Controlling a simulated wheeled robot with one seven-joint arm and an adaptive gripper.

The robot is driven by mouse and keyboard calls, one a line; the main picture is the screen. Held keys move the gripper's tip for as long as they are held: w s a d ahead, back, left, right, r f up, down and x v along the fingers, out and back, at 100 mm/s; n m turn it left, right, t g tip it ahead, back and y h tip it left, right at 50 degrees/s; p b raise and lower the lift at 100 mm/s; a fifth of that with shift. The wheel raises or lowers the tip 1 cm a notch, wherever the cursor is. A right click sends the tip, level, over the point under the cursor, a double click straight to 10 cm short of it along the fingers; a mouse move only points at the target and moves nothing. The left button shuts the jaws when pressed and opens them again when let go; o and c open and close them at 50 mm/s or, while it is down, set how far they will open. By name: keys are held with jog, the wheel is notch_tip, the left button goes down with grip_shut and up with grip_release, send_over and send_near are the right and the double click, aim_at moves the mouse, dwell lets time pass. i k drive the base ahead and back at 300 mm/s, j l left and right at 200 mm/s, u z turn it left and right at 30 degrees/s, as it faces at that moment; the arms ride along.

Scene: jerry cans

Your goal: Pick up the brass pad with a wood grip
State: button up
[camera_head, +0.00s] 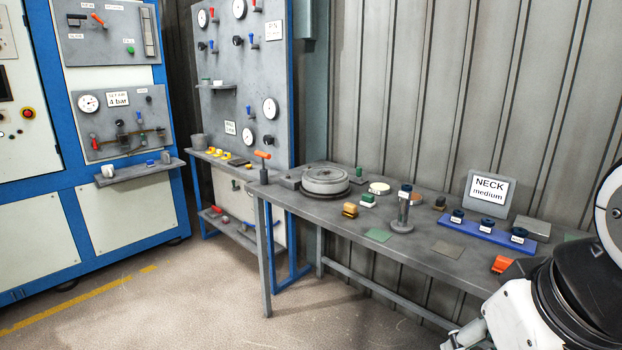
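A small block with a tan, wood-coloured top and a yellowish, brass-like lower part, which looks like the brass pad with a wood grip (350,209), stands on the grey workbench (305,202). It is left of the middle of the bench, near its front edge, and nothing covers it. Part of my arm fills the lower right corner, well to the right of the pad.
Beside the pad are a green-and-white block (368,201), a round grey turntable (325,181), a green mat (377,235) and an upright metal cylinder (404,210). A blue rack (487,228) and a NECK medium sign (488,190) stand farther right. Floor in front is clear.

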aim_at(350, 211)
jog(key=i+j+z, duration=0.1)
jog(key=i, duration=0.45)
jog(key=i+j, duration=0.25)
jog(key=i, duration=0.25)
jog(key=i+j+z, duration=0.15)
jog(key=i, duration=0.4)
jog(key=i+j, duration=0.3)
jog(key=i, duration=0.25)
jog(key=l+z, duration=0.05)
